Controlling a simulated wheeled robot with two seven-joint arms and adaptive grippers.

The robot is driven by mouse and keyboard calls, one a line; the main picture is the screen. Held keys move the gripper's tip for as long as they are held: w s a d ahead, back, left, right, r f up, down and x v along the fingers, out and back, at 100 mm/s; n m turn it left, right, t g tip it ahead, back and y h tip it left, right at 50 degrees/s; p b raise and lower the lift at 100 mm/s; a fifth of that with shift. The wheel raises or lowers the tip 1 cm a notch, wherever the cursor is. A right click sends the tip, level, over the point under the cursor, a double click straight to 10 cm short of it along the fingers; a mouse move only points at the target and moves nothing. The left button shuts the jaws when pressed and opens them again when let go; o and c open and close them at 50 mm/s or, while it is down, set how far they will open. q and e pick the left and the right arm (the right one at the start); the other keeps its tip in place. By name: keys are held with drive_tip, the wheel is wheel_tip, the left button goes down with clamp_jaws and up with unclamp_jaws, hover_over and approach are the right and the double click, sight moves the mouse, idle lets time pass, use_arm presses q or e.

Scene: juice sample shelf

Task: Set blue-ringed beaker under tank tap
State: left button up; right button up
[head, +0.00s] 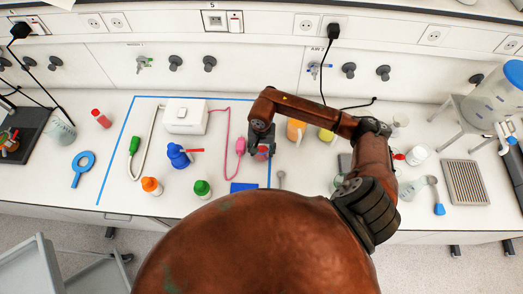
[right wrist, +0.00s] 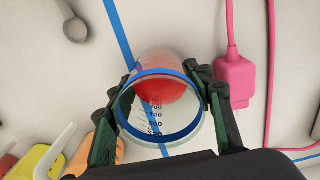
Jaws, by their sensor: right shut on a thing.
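The clear blue-ringed beaker (right wrist: 160,125) is between the fingers of my right gripper (right wrist: 165,98) in the right wrist view. The gripper is shut on it. Its blue ring and dark scale marks show, and a red round thing (right wrist: 160,88) shows at its far end; I cannot tell whether it is inside or behind. In the head view my right gripper (head: 262,140) is low over the bench near the blue tape line, with the beaker (head: 263,152) partly hidden under it. The clear tank (head: 490,98) stands on a grey stand at the far right; its tap is not clear. My left gripper is out of view.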

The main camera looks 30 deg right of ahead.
drive_tip(key=shift+f, duration=0.3)
drive_tip(key=shift+f, duration=0.1)
drive_tip(key=shift+f+b, duration=0.1)
drive_tip(key=shift+b, duration=0.2)
drive_tip(key=o, duration=1.3)
